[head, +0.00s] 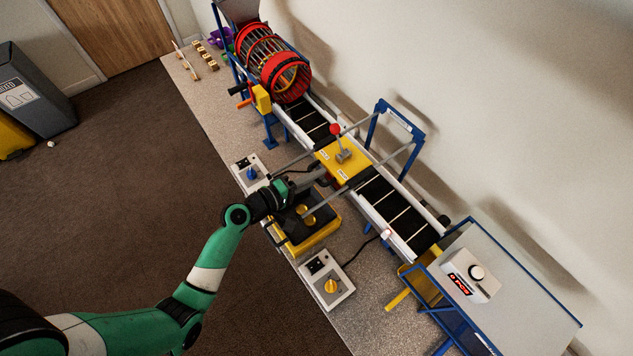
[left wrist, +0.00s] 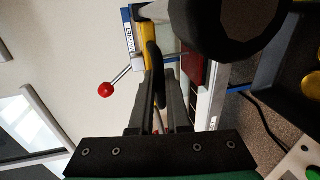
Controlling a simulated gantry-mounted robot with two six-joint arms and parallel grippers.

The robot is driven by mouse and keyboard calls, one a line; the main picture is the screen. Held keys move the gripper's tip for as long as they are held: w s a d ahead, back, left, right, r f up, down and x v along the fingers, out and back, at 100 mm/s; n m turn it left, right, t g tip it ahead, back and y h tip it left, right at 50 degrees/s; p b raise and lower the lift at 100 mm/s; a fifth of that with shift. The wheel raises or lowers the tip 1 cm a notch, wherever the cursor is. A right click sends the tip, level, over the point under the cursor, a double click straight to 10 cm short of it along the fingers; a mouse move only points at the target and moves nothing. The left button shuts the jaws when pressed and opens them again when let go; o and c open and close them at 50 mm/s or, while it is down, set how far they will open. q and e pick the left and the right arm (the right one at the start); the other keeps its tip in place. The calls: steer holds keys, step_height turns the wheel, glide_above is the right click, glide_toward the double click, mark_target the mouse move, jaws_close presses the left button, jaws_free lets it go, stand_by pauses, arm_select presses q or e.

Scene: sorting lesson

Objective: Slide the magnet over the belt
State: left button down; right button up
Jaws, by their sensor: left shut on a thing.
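The magnet (head: 336,160) is a yellow block with a red-knobbed lever, carried on two grey rails across the black conveyor belt (head: 390,210). In the head view it sits over the belt. My left gripper (head: 322,174) is at its near side, and its fingers are shut on the magnet's dark handle. The left wrist view shows the closed fingers (left wrist: 158,112) around the handle (left wrist: 154,65), with the red knob (left wrist: 106,90) beside them. The exact grip is partly hidden in the head view. My right gripper is not in view.
A yellow-edged tray (head: 325,232) with yellow discs lies below my left gripper. Control boxes (head: 327,282) with cables stand on the counter. A red drum (head: 275,62) is at the belt's far end, a blue-framed table (head: 540,310) at the near end.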

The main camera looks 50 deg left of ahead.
arm_select(q)
steer(key=c, duration=0.9)
jaws_free()
steer(key=shift+s, duration=0.1)
steer(key=p+v, duration=0.2)
steer(key=v, duration=0.9)
steer(key=shift+s, duration=0.3)
